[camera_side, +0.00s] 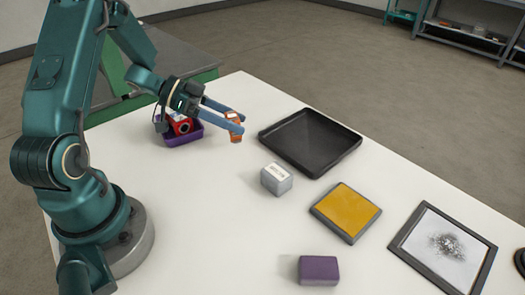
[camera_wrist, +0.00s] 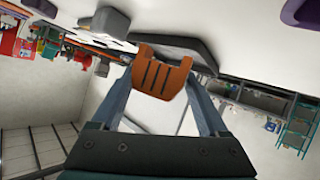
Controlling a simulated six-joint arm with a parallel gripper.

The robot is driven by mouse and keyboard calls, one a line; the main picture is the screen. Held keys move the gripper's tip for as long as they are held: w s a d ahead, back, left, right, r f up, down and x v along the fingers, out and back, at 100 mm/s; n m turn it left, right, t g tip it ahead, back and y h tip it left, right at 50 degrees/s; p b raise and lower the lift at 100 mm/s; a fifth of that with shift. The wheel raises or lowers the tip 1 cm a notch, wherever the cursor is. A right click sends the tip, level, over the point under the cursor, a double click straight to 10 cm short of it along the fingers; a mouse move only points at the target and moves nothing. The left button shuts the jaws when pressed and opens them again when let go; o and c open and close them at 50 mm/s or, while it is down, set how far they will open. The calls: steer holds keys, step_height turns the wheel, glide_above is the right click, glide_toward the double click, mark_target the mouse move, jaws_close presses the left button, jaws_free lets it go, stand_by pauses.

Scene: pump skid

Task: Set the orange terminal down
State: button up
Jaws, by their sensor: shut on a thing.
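The orange terminal (camera_side: 235,127) is a small orange piece held between the blue fingertips of my gripper (camera_side: 238,122). It appears to be in the air above the white table, left of the black tray. In the wrist view the orange terminal (camera_wrist: 160,73) shows dark slots on its face and sits between the two fingers of my gripper (camera_wrist: 160,88). My gripper is shut on it. What lies directly under the terminal is hard to tell.
A black tray (camera_side: 349,151), grey labelled box (camera_side: 277,186), yellow-topped pad (camera_side: 346,209), purple block (camera_side: 318,269) and framed panel with a dark speckled patch (camera_side: 405,252) stand on the white table (camera_side: 215,235). A purple bin (camera_side: 182,138) holds a red item (camera_side: 180,125).

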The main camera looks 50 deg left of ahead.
mark_target(235, 151)
steer(key=shift+f, duration=2.5)
steer(key=o, duration=1.2)
steer(key=shift+f, duration=0.1)
steer(key=shift+o, duration=0.2)
